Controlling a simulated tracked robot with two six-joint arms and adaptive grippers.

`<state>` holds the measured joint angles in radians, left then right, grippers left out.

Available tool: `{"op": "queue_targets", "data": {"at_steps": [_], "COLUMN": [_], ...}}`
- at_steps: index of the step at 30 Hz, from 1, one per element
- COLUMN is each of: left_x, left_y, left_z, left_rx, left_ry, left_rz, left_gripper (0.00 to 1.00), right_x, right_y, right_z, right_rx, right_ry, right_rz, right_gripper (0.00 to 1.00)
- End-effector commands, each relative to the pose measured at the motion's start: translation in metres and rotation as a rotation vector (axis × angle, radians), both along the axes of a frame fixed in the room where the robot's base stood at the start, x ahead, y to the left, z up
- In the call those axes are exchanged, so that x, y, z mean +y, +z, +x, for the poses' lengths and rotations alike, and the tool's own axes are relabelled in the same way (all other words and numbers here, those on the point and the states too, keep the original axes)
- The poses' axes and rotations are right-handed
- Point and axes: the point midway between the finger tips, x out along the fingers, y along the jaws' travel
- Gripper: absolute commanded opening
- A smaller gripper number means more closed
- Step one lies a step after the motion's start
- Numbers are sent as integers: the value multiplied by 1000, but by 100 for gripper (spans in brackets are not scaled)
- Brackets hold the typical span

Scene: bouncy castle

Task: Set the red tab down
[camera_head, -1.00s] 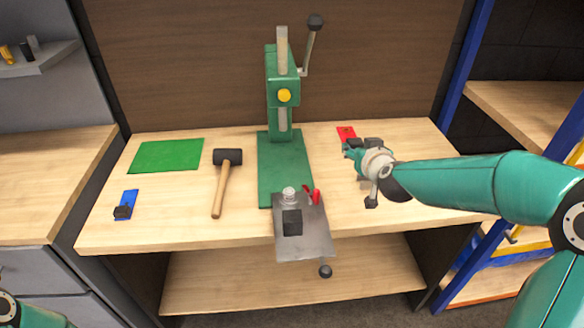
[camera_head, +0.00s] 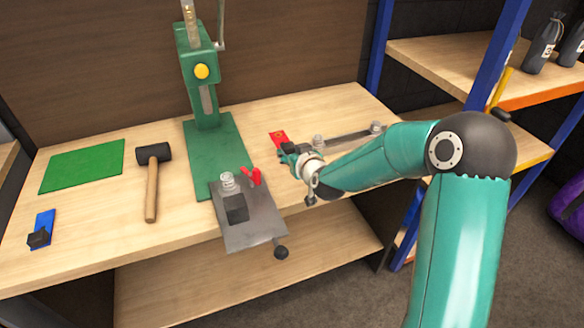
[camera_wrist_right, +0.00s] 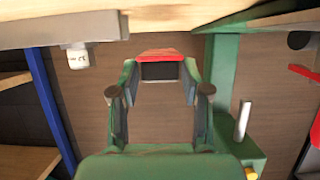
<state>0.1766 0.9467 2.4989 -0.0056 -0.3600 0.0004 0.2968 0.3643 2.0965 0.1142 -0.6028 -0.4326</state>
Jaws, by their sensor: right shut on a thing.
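The red tab (camera_head: 279,138) shows at the right part of the workbench top, just beyond my right gripper (camera_head: 289,153). In the right wrist view the red tab (camera_wrist_right: 160,54), with a dark block on its near side, sits between the fingertips of my right gripper (camera_wrist_right: 156,72). The gripper is shut on it. The tab is low, close to the bench top; I cannot tell whether it touches the wood. My left gripper is not in view.
A green press (camera_head: 200,85) stands left of the gripper, with a grey plate (camera_head: 255,230) in front. A metal bar (camera_head: 345,138) lies behind my right forearm. A mallet (camera_head: 152,180), green mat (camera_head: 85,166) and blue tab (camera_head: 45,222) lie left. Bare wood surrounds the gripper's front.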

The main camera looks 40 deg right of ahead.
Motion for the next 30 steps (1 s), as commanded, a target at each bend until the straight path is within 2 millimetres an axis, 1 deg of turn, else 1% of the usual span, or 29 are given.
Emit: {"op": "queue_targets", "data": {"at_steps": [5,9,12,22,23,27,30], "left_x": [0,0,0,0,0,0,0], "left_y": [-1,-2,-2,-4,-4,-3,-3], "left_z": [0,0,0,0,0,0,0], "left_rx": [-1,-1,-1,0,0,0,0], "left_ry": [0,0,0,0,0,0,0], "left_rz": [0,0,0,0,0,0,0], "left_gripper": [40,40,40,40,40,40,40], "right_x": [0,0,0,-1,-1,-1,-1], "right_y": [-14,-35,-44,-47,-47,-46,-46], "right_z": [0,0,0,0,-1,-1,0], "right_rx": [2,4,1,-1,-1,-1,-1], "right_ry": [0,0,0,-1,-1,-1,-1], "right_rz": [0,0,0,-1,-1,-1,-1], "right_gripper": [13,13,13,13,48,72,72]}}
